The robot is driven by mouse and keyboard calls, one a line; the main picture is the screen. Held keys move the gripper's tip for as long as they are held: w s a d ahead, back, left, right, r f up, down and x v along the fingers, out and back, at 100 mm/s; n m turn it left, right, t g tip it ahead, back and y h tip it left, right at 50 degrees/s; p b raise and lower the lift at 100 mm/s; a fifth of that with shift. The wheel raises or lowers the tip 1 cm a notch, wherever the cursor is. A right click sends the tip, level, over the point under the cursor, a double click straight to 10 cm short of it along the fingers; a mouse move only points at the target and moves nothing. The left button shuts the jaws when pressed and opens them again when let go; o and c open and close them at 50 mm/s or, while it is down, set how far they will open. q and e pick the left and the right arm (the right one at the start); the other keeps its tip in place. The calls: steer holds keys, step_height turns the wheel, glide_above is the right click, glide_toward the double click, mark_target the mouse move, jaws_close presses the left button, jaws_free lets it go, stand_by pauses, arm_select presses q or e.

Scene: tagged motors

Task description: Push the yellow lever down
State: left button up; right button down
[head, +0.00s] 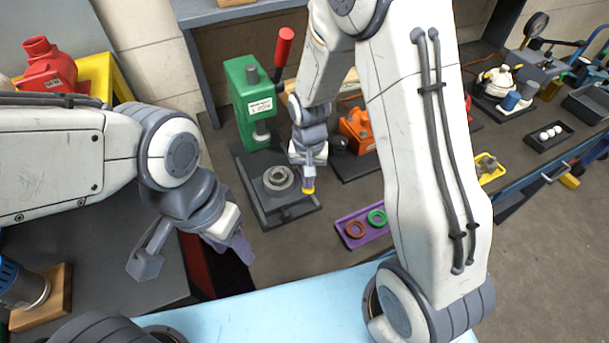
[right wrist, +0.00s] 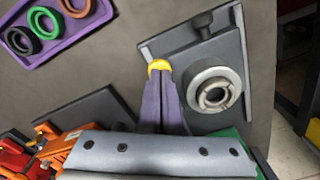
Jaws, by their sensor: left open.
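My right gripper (head: 308,184) is low over the front right part of the green press's (head: 252,103) dark base plate (head: 266,216). Its fingers are together on a small rounded yellow piece (right wrist: 159,67), also visible at their tips in the head view (head: 308,191); its full shape is hidden. The press has a lever with a red handle (head: 284,47), raised and tilted; I see no lever that is clearly yellow. A grey metal ring part (right wrist: 214,90) sits on the base plate, beside the right fingers. My left gripper (head: 241,250) is open and empty, in front of the press.
A purple tray (head: 346,241) with coloured rings lies right of the press. An orange machine (head: 356,130) stands behind it. A yellow tray (head: 492,173) and a black tray (head: 549,137) are further right. A red device (head: 47,68) stands on a yellow stand at left.

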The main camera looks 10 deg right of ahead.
steer(key=shift+f, duration=0.3)
steer(key=shift+r, duration=0.1)
step_height(320, 180, up, 7)
steer(key=p, duration=0.6)
steer(key=shift+a, duration=0.1)
